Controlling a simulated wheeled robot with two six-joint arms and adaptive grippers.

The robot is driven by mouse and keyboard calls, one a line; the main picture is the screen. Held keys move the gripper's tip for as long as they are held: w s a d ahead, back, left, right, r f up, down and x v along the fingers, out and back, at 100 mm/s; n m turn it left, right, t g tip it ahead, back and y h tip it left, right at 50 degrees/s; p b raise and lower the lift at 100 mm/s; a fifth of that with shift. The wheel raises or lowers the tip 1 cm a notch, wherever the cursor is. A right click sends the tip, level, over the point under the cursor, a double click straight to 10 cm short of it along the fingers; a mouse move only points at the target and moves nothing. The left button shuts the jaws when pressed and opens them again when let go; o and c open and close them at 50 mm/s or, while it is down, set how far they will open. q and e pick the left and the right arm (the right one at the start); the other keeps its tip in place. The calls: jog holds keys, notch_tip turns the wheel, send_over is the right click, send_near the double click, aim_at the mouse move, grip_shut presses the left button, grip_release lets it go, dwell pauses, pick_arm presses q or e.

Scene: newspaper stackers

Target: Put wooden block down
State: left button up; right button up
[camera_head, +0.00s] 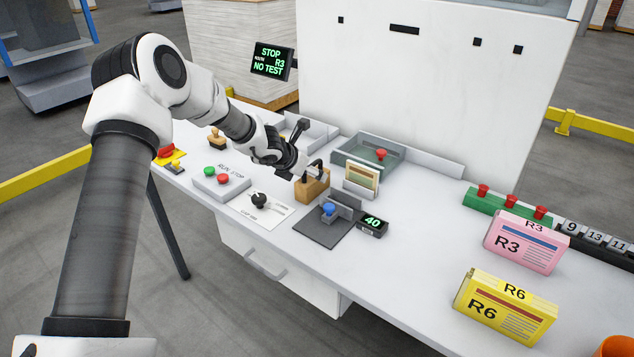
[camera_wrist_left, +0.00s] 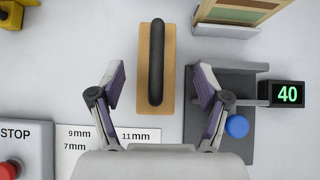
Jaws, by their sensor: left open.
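The wooden block (camera_head: 314,188) is a tan block with a black bar handle on top. In the head view it appears to rest on the white table, behind the gauge card and left of the small card holder. In the left wrist view the wooden block (camera_wrist_left: 143,92) lies between the fingers, with a gap on each side. My left gripper (camera_head: 302,163) is over the block. Its fingers (camera_wrist_left: 161,85) are spread open, apart from the handle. My right gripper is in neither view.
A dark grey plate with a blue knob (camera_head: 328,209) and a "40" display (camera_head: 372,224) stand close to the block's right. The RUN/STOP button box (camera_head: 220,183) is to the left. A grey tray (camera_head: 345,142) is behind.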

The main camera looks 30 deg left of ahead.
pick_arm(q)
jog(key=shift+a+f+p, duration=0.15)
jog(key=shift+f+p, duration=0.2)
jog(key=shift+p, duration=0.35)
jog(key=p+x, duration=0.1)
jog(key=x, duration=0.3)
jog(key=shift+w+f, duration=0.15)
jog(key=shift+f, duration=0.1)
jog(key=shift+s+r, duration=0.1)
jog(key=shift+s, duration=0.1)
jog(key=shift+s+r, duration=0.1)
jog(key=c, duration=1.4)
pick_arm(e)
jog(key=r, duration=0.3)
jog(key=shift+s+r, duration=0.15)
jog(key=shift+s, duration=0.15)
pick_arm(q)
jog(key=shift+c, duration=0.2)
